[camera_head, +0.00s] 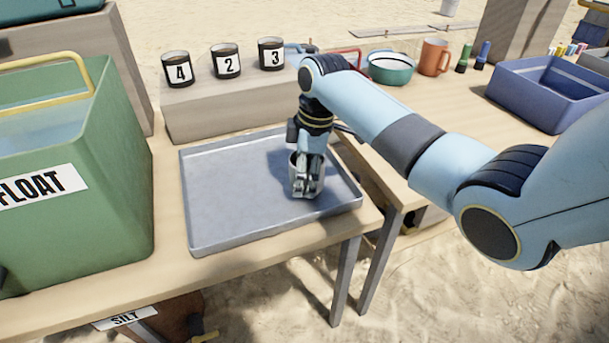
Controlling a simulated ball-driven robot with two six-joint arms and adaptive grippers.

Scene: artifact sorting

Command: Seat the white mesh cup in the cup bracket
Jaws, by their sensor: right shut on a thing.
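My right gripper (306,190) points down over the right part of the grey metal tray (225,190). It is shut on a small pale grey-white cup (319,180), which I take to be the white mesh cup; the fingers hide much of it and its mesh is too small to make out. The cup is upright at or just above the tray floor; I cannot tell if it touches. I cannot make out the cup bracket for certain. My left gripper is not in view.
A green FLOAT tank (120,200) stands left. A teal bowl (391,70), orange mug (434,57) and blue bin (550,95) are right. The tray's left half is clear.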

